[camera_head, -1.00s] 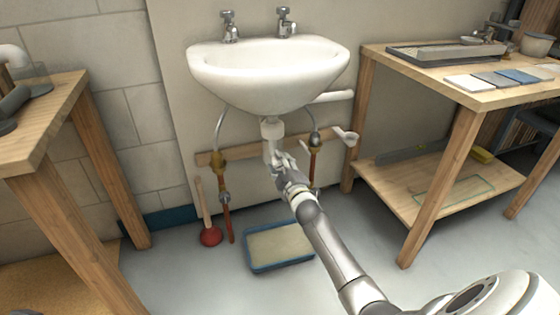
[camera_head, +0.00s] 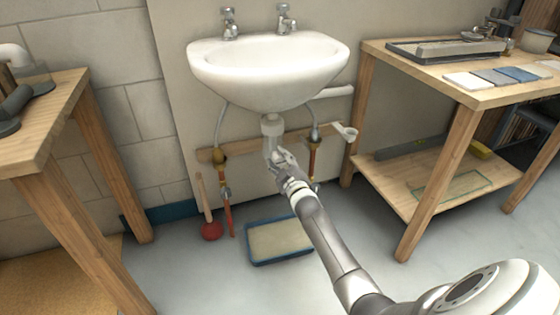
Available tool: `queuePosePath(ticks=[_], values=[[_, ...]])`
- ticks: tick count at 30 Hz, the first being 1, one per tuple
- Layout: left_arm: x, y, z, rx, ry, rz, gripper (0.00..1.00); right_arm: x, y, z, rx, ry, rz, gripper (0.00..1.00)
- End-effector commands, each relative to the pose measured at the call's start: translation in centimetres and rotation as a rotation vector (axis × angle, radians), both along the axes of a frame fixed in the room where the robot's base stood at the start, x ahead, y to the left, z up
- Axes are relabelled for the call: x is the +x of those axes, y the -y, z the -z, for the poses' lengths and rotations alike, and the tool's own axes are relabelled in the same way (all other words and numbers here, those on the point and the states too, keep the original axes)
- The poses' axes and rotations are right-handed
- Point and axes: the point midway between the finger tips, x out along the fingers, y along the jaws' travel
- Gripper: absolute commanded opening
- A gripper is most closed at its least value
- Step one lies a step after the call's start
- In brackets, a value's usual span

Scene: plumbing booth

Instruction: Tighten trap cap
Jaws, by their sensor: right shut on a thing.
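A white trap (camera_head: 271,127) hangs under the white basin (camera_head: 268,75), upright below the drain. My right gripper (camera_head: 279,158) reaches up from the lower right and is shut at the bottom of the trap, where the trap cap sits. The cap itself is mostly hidden by the fingers, so I cannot see its thread or seating. My left gripper is not in view.
Copper pipes with brass valves (camera_head: 220,160) flank the trap in front of a wooden rail. A blue-rimmed tray (camera_head: 278,259) lies on the floor below. A red plunger (camera_head: 211,230) stands left. Wooden benches (camera_head: 455,90) stand at both sides.

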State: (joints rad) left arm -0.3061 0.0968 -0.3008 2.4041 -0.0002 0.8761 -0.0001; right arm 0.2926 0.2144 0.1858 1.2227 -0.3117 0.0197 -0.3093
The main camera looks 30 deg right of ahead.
Motion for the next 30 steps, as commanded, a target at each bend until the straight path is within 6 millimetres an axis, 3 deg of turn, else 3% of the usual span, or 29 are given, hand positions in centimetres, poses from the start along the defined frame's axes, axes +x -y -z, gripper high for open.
queuePosePath(ticks=[1,2,6,20,30], values=[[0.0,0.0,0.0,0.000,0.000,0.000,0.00,-0.1,0.0,0.2,0.002,-0.004,0.001,0.14],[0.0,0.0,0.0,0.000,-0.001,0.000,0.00,-0.1,0.0,0.2,0.002,-0.004,0.001,0.41],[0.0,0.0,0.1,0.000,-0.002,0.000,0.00,0.0,0.0,0.1,0.000,-0.002,0.001,0.59],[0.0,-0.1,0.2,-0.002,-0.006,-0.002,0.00,-0.6,-0.1,0.1,-0.002,-0.001,-0.001,0.60],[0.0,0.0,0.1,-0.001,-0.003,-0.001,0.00,-5.2,-1.3,0.1,-0.001,-0.003,0.000,0.60]])
